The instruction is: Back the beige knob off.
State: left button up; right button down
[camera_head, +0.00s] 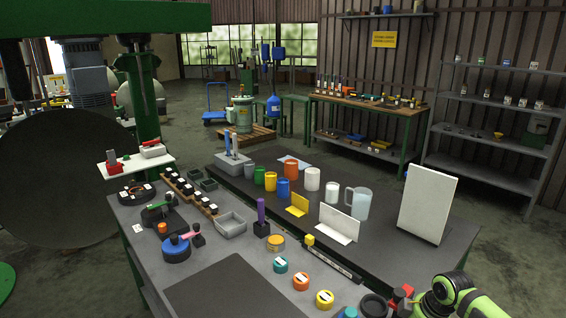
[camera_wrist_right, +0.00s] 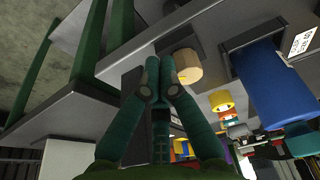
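A short beige cylinder, which looks like the beige knob (camera_wrist_right: 187,65), shows in the right wrist view just right of my fingertips, on or against a grey surface. My right gripper (camera_wrist_right: 157,66) has its two teal fingers drawn together at the tips, with nothing visible between them. Whether the fingertips touch the knob's side cannot be told. In the head view I cannot pick out this knob for certain. A lime-green link of my right arm shows at the lower right there, but its gripper is out of frame. My left gripper is not in view.
A large blue cylinder (camera_wrist_right: 268,82) stands right of the knob in the wrist view. Green posts (camera_wrist_right: 119,38) stand close by on the left.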

jog(key=p+v, duration=0.3)
jog(key=p, duration=0.1)
jog(key=w+a+p+v, duration=0.1)
jog(key=v, duration=0.1)
jog(key=shift+s+d+r+p, duration=0.1)
jog(key=shift+r+p, duration=0.3)
jog(key=shift+r, duration=0.1)
notch_tip(320, 180, down, 6)
jog(key=s+a+b, duration=0.1)
jog(key=a+b, duration=0.1)
jog(key=b, duration=0.9)
jog(key=shift+s, duration=0.15)
jog(key=shift+r, duration=0.15)
dwell(0.5)
